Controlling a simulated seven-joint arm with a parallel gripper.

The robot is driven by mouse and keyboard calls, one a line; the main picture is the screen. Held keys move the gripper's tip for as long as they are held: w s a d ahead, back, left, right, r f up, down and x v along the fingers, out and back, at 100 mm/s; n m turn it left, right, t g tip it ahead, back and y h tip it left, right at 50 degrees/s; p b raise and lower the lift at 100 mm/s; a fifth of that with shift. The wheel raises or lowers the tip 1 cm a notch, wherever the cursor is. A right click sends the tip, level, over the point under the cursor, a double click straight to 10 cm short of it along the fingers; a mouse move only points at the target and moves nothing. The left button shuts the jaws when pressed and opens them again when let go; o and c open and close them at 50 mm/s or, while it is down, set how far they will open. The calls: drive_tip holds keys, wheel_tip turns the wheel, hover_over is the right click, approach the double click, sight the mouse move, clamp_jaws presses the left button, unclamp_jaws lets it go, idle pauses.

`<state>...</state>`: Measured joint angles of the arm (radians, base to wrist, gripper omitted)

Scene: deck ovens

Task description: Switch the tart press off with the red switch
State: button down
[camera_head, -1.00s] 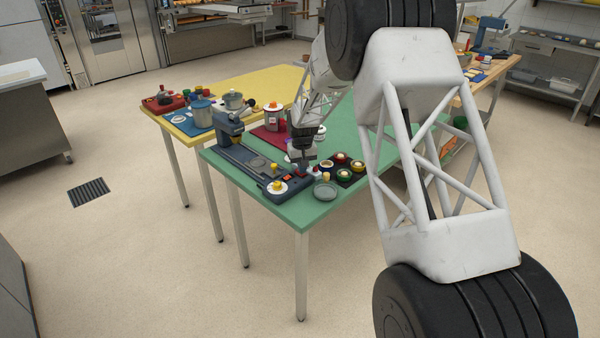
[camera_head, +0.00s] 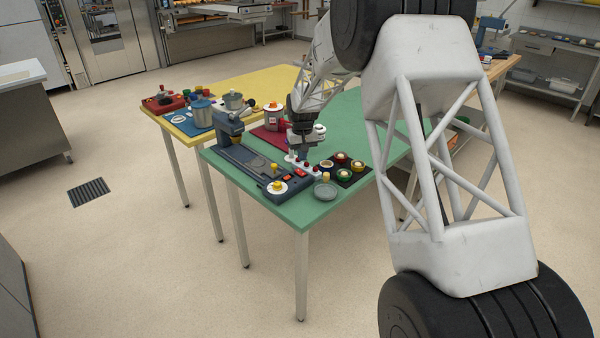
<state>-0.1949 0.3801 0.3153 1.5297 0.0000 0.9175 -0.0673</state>
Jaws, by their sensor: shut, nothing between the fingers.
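The tart press (camera_head: 250,163) is a long dark blue-grey machine near the left edge of the green table, with an upright head at its far end. A small red switch (camera_head: 288,177) shows at its near end, beside a white round dial with a yellow knob (camera_head: 277,186). Another small red patch (camera_head: 301,172) shows to its right. Whether the switch is on or off is too small to tell. My gripper (camera_head: 302,159) is shut and empty, pointing down above and behind the near end of the press. It appears apart from the switch.
A dark tray (camera_head: 356,181) with several small tarts lies right of the press, and a grey round dish (camera_head: 325,190) is near the front edge. A red-and-white pot (camera_head: 273,117) stands behind. The green table (camera_head: 345,128) is clear toward the back right.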

drive_tip(key=shift+r, duration=0.55)
drive_tip(key=shift+r, duration=0.1)
drive_tip(key=s+d+r+m, duration=0.1)
drive_tip(key=s+d+r, duration=0.4)
drive_tip(key=s, duration=0.4)
drive_tip(key=s+d+r+t, duration=0.1)
drive_tip(key=s+d+r, duration=0.2)
drive_tip(key=s+r, duration=0.55)
drive_tip(key=s+d+r+m, duration=0.1)
drive_tip(key=s+d+r, duration=0.4)
drive_tip(key=s, duration=0.5)
drive_tip(key=s+d, duration=0.2)
drive_tip(key=s, duration=1.4)
drive_tip(key=s+d+m+t, duration=0.1)
drive_tip(key=s+d, duration=0.2)
drive_tip(key=s, duration=1.2)
drive_tip(key=shift+s+f+t, duration=0.3)
drive_tip(key=shift+s+f, duration=0.05)
